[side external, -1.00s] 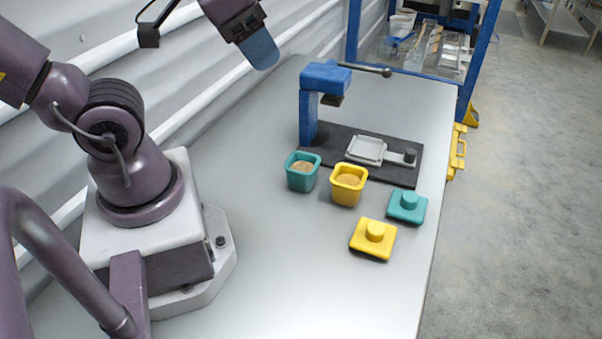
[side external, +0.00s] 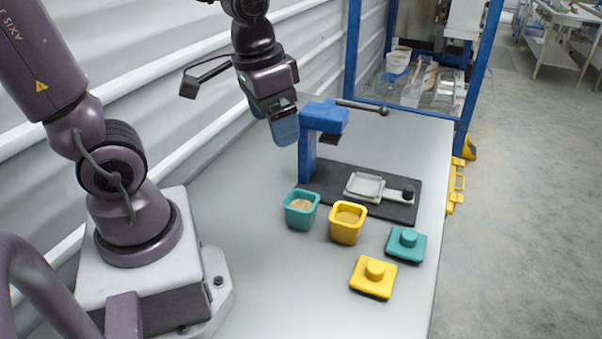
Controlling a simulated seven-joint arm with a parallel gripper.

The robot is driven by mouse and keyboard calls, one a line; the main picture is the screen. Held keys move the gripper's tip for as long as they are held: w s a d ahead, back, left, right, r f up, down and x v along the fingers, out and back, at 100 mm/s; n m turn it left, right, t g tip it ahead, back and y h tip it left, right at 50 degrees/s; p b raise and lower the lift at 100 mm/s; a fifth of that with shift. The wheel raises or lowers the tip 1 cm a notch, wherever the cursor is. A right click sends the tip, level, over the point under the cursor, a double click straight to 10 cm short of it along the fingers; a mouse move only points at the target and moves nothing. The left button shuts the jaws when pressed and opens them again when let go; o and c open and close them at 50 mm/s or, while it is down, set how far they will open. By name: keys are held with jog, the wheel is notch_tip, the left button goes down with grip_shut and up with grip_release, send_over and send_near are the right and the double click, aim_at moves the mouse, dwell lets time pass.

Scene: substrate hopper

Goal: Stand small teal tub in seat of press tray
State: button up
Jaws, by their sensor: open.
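The small teal tub (side external: 300,213) stands upright on the table, filled with tan material, just off the near left edge of the dark press base. The press tray (side external: 366,187) is a light grey square seat with a handle ending in a dark knob (side external: 408,192). It lies on the dark base and is empty. My gripper (side external: 284,128) hangs in the air above and behind the teal tub, left of the blue press (side external: 308,150), fingers pointing down. It is open and holds nothing; the gap between its fingers is hard to see from this side.
A yellow tub (side external: 347,225) with tan material stands close to the right of the teal tub. A teal lid (side external: 406,244) and a yellow lid (side external: 373,277) lie nearer the front right. The press has a long lever (side external: 360,107). The table's left middle (side external: 240,200) is clear.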

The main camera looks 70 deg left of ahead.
aim_at(301, 200)
jog(key=shift+w+a+f+m+g, duration=0.35)
jog(key=shift+w+a+f+m, duration=1.1)
jog(key=shift+f, duration=2.7)
jog(key=shift+w+a+f+m+g, duration=0.3)
jog(key=shift+w+a+f+m, duration=1.1)
jog(key=shift+f, duration=2.8)
jog(key=shift+w+a+f+m+g, duration=0.35)
jog(key=shift+w+a+f+m, duration=0.4)
jog(key=shift+f+m, duration=2.35)
notch_tip(301, 200, down, 2)
jog(key=shift+w+d+f+n, duration=0.1)
jog(key=shift+n, duration=0.95)
jog(key=shift+c, duration=0.2)
jog(key=c, duration=0.7)
jog(key=shift+o, duration=0.2)
jog(key=shift+r, duration=0.2)
jog(key=shift+r, duration=2.35)
